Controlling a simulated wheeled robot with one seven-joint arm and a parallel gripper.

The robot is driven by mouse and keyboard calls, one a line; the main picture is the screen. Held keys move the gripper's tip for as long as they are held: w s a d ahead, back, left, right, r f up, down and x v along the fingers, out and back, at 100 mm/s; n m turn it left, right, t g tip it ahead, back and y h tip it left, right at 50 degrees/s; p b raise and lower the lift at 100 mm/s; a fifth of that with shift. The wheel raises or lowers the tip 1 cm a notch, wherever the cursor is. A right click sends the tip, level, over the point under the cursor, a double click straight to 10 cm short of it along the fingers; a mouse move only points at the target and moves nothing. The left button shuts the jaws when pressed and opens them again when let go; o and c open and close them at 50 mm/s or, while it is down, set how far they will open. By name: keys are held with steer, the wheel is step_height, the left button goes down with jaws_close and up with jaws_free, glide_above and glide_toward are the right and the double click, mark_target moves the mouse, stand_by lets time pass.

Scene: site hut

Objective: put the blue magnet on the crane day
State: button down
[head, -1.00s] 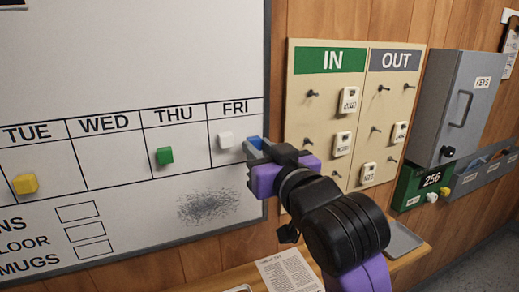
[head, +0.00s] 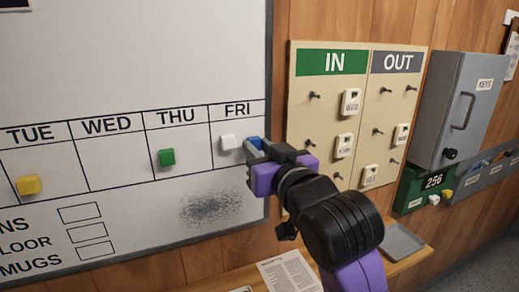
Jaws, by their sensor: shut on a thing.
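The blue magnet (head: 254,142) is at the right side of the FRI box on the whiteboard (head: 120,235), just right of a white magnet (head: 228,142). My gripper (head: 257,148) is shut on the blue magnet, and its fingers hide part of it. I cannot tell whether the magnet touches the board. A green magnet (head: 167,157) is in the THU box and a yellow magnet (head: 28,186) is in the TUE box. The WED box is empty. No crane mark shows in this view.
An IN/OUT board (head: 300,150) with tags on pegs hangs right of the whiteboard. A grey key cabinet (head: 452,105) and a green box (head: 412,186) marked 256 are farther right. A shelf (head: 405,262) below holds a paper sheet (head: 290,273) and a grey tray (head: 402,243).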

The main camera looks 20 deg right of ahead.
steer(key=shift+w, duration=0.3)
stand_by(1.9)
steer(key=c, duration=1.1)
jaws_free()
steer(key=s+r+t, duration=0.3)
steer(key=s+r, duration=0.2)
steer(key=s, duration=0.4)
steer(key=s+f+m+h, duration=0.1)
steer(key=s+f, duration=0.6)
steer(key=f, duration=0.3)
steer(key=s+f+m, duration=0.1)
steer(key=s+f, duration=0.5)
steer(key=f, duration=0.4)
steer(key=s+f+n+g, duration=0.1)
steer(key=s+f+g, duration=0.2)
steer(key=s+f, duration=0.5)
steer(key=s+f+n+g+y, duration=0.1)
steer(key=s+f+g, duration=0.2)
steer(key=s+f, duration=0.5)
steer(key=s+b, duration=0.1)
steer(key=s, duration=0.6)
